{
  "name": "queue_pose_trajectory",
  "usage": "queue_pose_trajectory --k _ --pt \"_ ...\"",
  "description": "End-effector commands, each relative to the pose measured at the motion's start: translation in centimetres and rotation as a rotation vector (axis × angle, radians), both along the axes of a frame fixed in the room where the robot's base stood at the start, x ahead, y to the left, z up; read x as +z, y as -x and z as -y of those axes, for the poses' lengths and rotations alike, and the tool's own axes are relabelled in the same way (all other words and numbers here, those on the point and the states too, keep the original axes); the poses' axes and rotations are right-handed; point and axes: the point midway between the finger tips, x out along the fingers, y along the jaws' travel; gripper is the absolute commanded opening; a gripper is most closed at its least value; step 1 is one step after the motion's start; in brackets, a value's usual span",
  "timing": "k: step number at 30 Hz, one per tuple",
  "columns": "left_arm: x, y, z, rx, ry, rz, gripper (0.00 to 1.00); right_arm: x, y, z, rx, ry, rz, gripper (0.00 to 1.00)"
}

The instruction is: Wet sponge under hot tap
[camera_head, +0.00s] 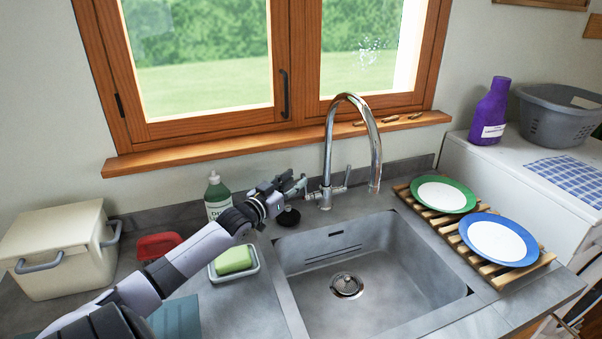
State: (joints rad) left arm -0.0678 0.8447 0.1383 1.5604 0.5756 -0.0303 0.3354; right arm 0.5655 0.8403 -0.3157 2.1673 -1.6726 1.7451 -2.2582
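The green sponge (233,260) lies in a pale soap dish (258,266) on the counter, left of the sink. The chrome tap (374,150) arches over the back of the sink (420,270). A lever (347,176) shows on the right side of its base. My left gripper (295,185) is at the left side of the tap base, where a left handle would sit behind its fingers. Whether the fingers touch the tap or are open is too small to tell. No water stream is visible below the spout. My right gripper is out of view.
A green soap bottle (217,196) and a red dish (158,246) stand near my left arm. A cream box (60,250) is at the left. A rack (446,229) with a green plate (443,194) and a blue plate (499,240) is right of the sink. The basin is empty.

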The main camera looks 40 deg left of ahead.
Motion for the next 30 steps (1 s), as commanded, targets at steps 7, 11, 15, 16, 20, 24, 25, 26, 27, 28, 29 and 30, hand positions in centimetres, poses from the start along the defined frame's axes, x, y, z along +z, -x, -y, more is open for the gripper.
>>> queue_pose_trajectory --k 7,11,15,16,20,24,25,26,27,28,29,30 --pt "0.2 -3.2 -0.4 0.001 0.001 0.002 0.31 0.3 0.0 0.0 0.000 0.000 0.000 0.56" --pt "0.1 -4.2 -0.5 0.000 0.001 0.002 0.31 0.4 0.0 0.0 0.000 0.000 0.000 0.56" --pt "0.1 -4.8 -0.5 0.000 0.000 0.001 0.31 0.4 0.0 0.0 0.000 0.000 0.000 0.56" --pt "0.1 -4.9 -0.5 0.000 0.000 0.002 0.31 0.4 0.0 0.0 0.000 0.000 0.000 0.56" --pt "0.0 -4.9 -0.6 0.000 0.000 0.001 0.31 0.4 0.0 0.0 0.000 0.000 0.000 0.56" --pt "0.0 -4.9 -0.6 0.000 0.000 0.001 0.31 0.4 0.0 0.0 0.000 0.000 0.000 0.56" --pt "0.0 -4.9 -0.6 0.000 0.000 0.001 0.29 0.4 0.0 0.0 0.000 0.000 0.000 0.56" --pt "0.0 -4.9 -0.6 0.000 0.000 0.001 0.27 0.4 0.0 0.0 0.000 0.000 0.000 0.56" --pt "0.0 -4.9 -0.6 0.000 0.000 0.001 0.24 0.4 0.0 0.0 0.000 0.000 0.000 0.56" --pt "0.0 -4.9 -0.6 0.000 0.000 0.001 0.22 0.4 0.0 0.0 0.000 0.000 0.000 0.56" --pt "0.0 -4.9 -0.6 0.000 0.000 0.000 0.20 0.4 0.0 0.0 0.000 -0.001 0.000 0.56" --pt "0.0 -4.9 -0.5 0.000 0.000 0.000 0.17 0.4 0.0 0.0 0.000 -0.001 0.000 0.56"
